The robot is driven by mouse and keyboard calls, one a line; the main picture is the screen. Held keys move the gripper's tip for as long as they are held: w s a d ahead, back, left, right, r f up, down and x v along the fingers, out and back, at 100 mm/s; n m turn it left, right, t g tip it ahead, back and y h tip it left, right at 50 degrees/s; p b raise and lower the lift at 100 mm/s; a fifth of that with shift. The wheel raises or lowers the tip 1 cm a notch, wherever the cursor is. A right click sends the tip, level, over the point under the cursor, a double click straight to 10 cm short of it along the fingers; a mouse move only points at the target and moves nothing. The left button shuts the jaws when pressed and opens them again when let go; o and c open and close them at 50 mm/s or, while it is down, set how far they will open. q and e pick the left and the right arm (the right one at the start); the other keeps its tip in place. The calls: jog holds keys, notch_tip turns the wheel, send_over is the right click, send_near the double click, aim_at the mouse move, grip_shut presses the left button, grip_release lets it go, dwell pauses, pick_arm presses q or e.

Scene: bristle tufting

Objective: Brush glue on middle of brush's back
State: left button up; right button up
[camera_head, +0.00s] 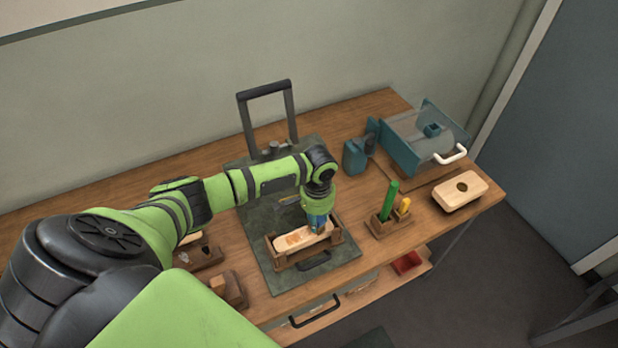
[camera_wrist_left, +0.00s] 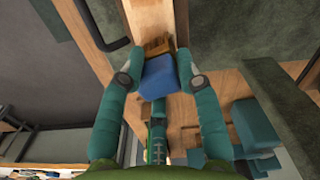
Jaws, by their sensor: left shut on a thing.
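The brush's back (camera_head: 288,243) is a pale wooden block in a brown wooden cradle (camera_head: 335,235) on the dark green mat (camera_head: 260,222). Darker orange-brown patches show on its top. My left gripper (camera_head: 318,222) points down over the block's right end. In the wrist view the left gripper (camera_wrist_left: 160,82) is shut on a blue handle (camera_wrist_left: 160,76), with a yellowish wooden part (camera_wrist_left: 156,47) just beyond it. Whether this tool touches the block cannot be told. My right gripper is not in view.
A tall dark handle frame (camera_head: 265,88) stands at the mat's back. To the right are a teal bottle (camera_head: 355,157), a teal machine with a clear cover (camera_head: 400,148), a wooden holder (camera_head: 385,225) with a green item, and another pale block (camera_head: 460,191) near the table's right edge.

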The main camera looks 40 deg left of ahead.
pick_arm(q)
jog(key=shift+w+d+f, duration=0.1)
jog(key=shift+w+d, duration=0.35)
jog(key=shift+w, duration=0.2)
notch_tip(320, 180, up, 2)
jog(key=shift+w+r+p, duration=0.1)
jog(key=shift+p, duration=0.95)
jog(key=shift+r, duration=1.95)
notch_tip(320, 180, up, 3)
